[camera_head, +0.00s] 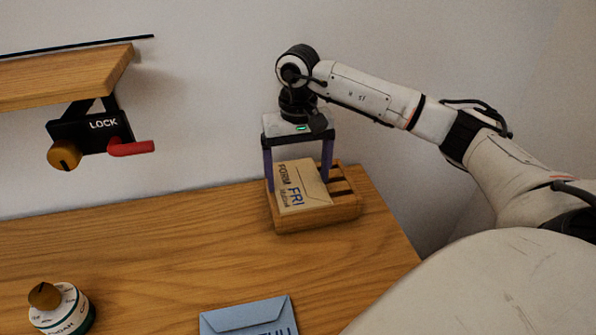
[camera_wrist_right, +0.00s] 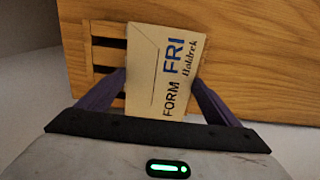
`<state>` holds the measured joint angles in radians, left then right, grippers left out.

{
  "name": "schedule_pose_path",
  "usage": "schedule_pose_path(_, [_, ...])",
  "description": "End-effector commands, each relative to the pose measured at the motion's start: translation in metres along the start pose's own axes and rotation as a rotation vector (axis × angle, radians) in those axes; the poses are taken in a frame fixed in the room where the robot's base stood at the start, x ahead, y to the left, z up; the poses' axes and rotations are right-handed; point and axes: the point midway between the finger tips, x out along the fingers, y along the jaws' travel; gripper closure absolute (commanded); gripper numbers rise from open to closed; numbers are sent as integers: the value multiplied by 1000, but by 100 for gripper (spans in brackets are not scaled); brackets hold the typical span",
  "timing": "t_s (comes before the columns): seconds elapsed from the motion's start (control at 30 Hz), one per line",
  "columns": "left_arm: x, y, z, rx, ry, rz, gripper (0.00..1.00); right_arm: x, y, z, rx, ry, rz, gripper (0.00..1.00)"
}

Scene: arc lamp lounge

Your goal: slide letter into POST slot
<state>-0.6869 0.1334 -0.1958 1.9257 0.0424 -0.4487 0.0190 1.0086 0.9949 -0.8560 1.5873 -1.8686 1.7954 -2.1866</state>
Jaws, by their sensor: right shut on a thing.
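A tan letter (camera_head: 303,199) marked "FORM FRI" is at a wooden slotted rack (camera_head: 320,217) near the right end of the counter. My right gripper (camera_head: 297,184) is shut on the letter, one finger at each side edge. In the right wrist view, the letter (camera_wrist_right: 160,70) covers part of the rack (camera_wrist_right: 103,30), whose dark slots show at its left. I cannot tell whether the letter touches the rack or is just above it. No "POST" label is readable. A blue letter (camera_head: 250,318) lies at the front edge, partly cut off. My left gripper is out of view.
A wooden shelf (camera_head: 65,78) overhangs at upper left. Under it hangs a black "LOCK" box (camera_head: 90,133) with a brass knob (camera_head: 64,155) and a red lever (camera_head: 131,148). A dial with a brown knob (camera_head: 62,307) stands at lower left. The middle of the counter (camera_head: 170,250) is clear.

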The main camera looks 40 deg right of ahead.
Motion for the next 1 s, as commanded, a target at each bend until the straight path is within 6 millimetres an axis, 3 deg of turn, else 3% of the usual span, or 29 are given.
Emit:
schedule_pose_path(0.27, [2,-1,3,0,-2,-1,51,2,0,0,0,1,-1,37])
schedule_pose_path(0.3, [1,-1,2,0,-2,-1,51,2,0,0,0,1,-1,12])
schedule_pose_path(0.4, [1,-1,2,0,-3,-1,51,2,0,0,0,1,-1,0])
schedule_pose_path(0.73, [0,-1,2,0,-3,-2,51,-9,-1,-1,0,3,-2,0])
schedule_pose_path(1.0, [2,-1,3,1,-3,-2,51,-64,-1,-1,0,6,-4,0])
